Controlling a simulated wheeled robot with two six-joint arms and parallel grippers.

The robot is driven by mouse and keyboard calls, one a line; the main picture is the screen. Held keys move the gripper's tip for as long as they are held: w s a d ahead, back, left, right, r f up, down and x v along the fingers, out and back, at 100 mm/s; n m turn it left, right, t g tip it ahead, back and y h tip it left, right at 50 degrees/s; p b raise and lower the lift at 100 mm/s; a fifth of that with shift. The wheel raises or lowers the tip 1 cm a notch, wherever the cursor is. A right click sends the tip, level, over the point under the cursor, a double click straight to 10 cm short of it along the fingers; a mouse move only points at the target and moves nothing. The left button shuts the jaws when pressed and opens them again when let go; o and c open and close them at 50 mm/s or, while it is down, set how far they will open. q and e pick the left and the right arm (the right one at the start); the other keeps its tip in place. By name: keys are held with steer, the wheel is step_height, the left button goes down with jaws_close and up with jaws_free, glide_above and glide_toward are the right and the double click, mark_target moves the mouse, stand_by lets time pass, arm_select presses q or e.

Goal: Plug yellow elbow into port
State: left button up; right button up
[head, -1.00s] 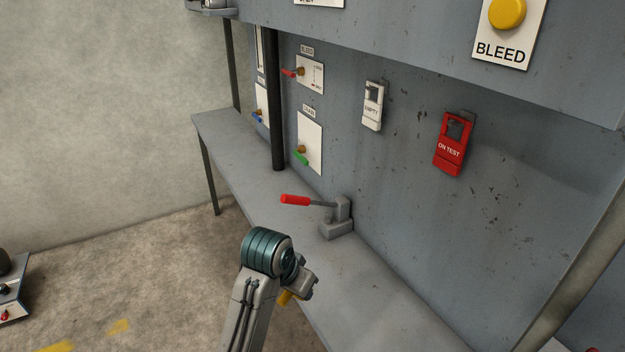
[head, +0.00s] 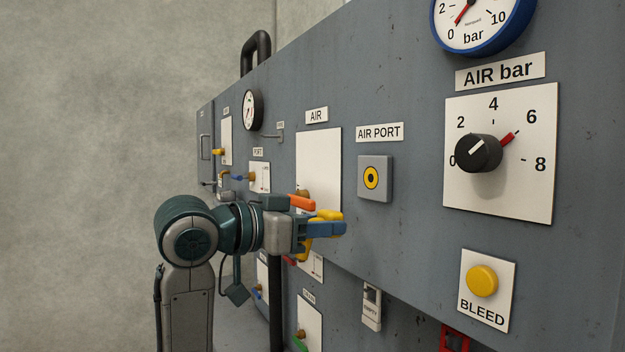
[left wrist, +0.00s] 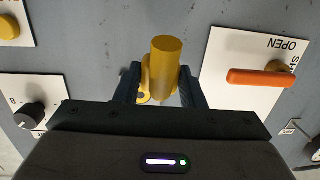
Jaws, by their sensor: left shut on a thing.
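The yellow elbow (head: 329,215) is between the blue fingers of my left gripper (head: 328,229), which is shut on it. In the left wrist view the elbow (left wrist: 166,68) shows as a yellow cylinder between the dark fingertips (left wrist: 160,88). The air port (head: 371,178) is a grey square block with a yellow ring and dark centre, under the AIR PORT label. In the head view the elbow is left of the port and lower, apart from it. In the left wrist view, a small yellow part with a dark spot shows behind the elbow; I cannot tell whether it is the port. My right gripper is out of view.
An orange lever (head: 301,202) on the AIR plate (head: 318,160) is close above my left gripper. A black dial knob (head: 479,153) and a yellow BLEED button (head: 482,281) are to the right.

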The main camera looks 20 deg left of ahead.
arm_select(q)
steer(key=s+r+h, duration=0.1)
steer(key=s+r, duration=0.2)
steer(key=r, duration=0.4)
steer(key=shift+m+p, duration=0.3)
steer(key=shift+d+f, duration=0.1)
steer(key=shift+p+x, duration=0.55)
steer(key=shift+x, duration=2.35)
